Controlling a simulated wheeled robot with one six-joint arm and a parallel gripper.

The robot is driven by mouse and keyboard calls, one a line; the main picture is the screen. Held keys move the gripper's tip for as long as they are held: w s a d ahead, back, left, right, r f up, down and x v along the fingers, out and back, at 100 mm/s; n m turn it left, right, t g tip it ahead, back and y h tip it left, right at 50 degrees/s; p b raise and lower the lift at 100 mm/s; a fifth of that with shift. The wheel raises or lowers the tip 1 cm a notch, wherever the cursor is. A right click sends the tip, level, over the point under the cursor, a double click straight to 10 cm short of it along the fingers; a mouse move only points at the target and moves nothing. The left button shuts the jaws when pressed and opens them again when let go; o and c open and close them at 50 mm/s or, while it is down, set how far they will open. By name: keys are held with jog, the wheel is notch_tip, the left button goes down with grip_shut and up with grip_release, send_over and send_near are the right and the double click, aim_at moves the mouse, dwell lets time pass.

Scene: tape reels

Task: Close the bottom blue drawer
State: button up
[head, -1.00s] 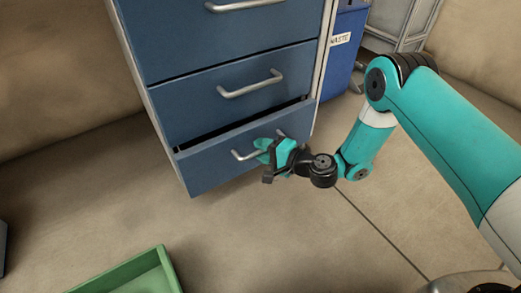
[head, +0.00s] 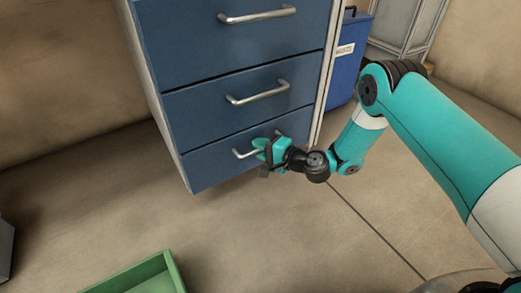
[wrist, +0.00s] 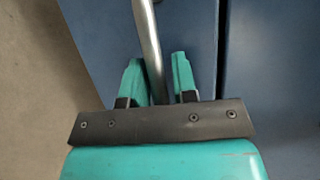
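The bottom blue drawer (head: 213,170) is in the head view, low on the cabinet. Its front looks flush with the drawer above, with only a thin dark seam between them. My gripper (head: 259,149) is at its silver handle (head: 241,155) and hides the handle's middle. In the wrist view, the two teal fingers (wrist: 158,75) stand apart, one on each side of the handle bar (wrist: 148,38). A gap shows between the bar and the right finger, so the fingers do not look clamped on it.
The middle drawer (head: 200,115) and upper drawer (head: 190,45) look shut, with silver handles. A blue waste bin (head: 345,65) stands right of the cabinet. A green tray (head: 150,273) lies on the floor in front. The floor between is clear.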

jog(key=shift+o, duration=0.8)
jog(key=shift+d, duration=0.1)
jog(key=p+v, duration=1.7)
jog(key=p, duration=0.7)
jog(key=shift+s, duration=0.2)
